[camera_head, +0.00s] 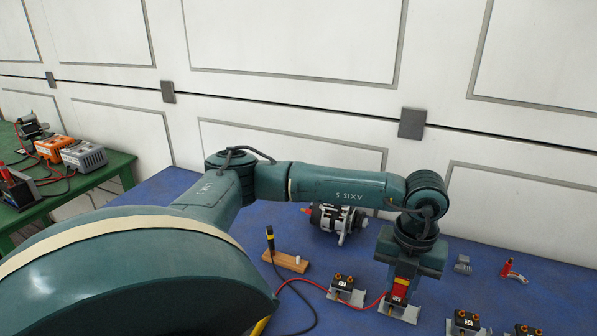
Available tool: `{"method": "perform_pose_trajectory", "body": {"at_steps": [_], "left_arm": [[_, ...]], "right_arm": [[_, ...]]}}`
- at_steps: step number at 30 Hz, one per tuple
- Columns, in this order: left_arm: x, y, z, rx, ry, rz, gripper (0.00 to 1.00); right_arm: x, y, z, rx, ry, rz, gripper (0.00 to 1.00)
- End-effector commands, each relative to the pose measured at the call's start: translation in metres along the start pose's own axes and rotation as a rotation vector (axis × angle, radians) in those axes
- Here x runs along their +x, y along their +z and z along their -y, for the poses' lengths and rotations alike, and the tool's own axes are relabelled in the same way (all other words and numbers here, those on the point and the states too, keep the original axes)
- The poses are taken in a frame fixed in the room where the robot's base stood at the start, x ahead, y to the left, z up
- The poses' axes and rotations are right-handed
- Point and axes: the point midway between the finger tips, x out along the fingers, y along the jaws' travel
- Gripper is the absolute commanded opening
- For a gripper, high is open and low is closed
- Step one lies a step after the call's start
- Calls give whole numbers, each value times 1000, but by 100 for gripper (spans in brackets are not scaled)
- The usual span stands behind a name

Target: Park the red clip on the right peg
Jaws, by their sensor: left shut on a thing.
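My left gripper (400,285) points down at the right of the blue table and is shut on the red clip (400,292). The clip sits right above a metal bracket (400,312); I cannot tell whether it touches it. A red cable (368,305) runs left from the clip. A wooden block (284,261) lies to the left with a pale right peg (298,259), which is bare. A black clip (270,238) with a yellowish tip stands upright at the block's left end, hiding any peg there. My right gripper is not in view.
An alternator (337,222) lies behind, under my left arm. Brackets with black terminal blocks stand at the front (346,283) and front right (467,319). A small grey part (463,263) and a red-handled tool (507,267) lie right. A black cable curves in front of the block.

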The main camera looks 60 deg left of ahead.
Motion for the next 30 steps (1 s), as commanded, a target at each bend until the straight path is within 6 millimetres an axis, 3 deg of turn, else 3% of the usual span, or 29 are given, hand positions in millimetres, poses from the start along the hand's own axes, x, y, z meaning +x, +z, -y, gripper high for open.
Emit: {"method": "perform_pose_trajectory", "body": {"at_steps": [10, 17, 30], "left_arm": [[-30, 0, -2, -3, -3, -3, 12], [-36, 2, -15, -11, 1, -3, 12], [-34, 19, -94, -28, 3, -1, 12]], "right_arm": [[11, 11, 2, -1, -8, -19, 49], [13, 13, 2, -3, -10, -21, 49], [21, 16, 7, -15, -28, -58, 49]]}}
